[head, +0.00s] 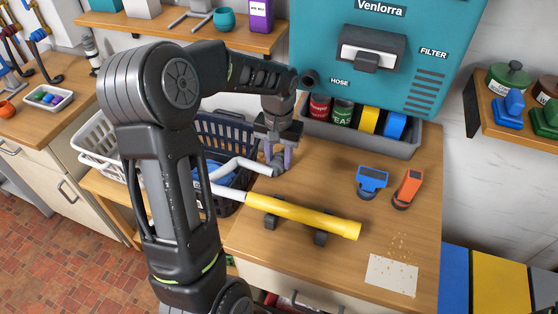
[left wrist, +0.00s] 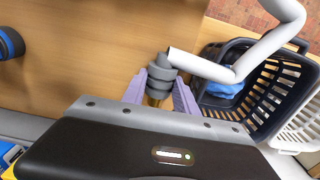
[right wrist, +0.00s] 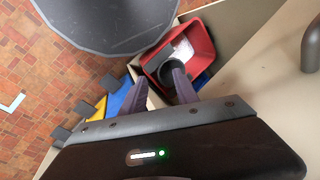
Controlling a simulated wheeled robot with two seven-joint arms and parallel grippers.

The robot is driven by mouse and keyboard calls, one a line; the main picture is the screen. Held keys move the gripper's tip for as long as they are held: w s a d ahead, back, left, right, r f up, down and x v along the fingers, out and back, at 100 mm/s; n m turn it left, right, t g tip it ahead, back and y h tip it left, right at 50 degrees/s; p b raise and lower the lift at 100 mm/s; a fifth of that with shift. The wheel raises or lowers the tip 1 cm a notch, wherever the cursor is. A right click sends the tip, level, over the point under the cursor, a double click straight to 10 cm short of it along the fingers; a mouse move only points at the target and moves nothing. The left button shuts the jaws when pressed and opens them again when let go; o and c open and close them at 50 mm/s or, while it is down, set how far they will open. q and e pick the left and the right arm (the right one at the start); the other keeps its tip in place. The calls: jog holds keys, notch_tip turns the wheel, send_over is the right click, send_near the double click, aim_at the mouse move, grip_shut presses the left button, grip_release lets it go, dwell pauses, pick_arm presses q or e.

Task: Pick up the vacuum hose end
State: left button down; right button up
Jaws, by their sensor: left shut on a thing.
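The vacuum hose end is a grey ribbed cuff (head: 278,162) on a bent white hose (head: 245,164), over the back left of the wooden worktop. My left gripper (head: 281,150) points down and is shut on it. In the left wrist view the cuff (left wrist: 160,72) sits between the two purple fingers (left wrist: 161,82), with a yellowish part below it. My right gripper (right wrist: 156,75) is open and empty in its own wrist view, above a red bin (right wrist: 190,55). It is not seen in the head view.
A yellow tube (head: 310,217) rests on dark cradles in front of the hose. The teal vacuum unit (head: 450,45) with its HOSE port (head: 310,78) stands behind. A dark basket (head: 225,132) is at left. Blue (head: 371,180) and orange (head: 408,187) tools lie at right.

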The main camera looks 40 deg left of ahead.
aim_at(279, 158)
pick_arm(q)
notch_tip(279, 158, up, 10)
jog(key=shift+b, duration=0.75)
dwell(0.4)
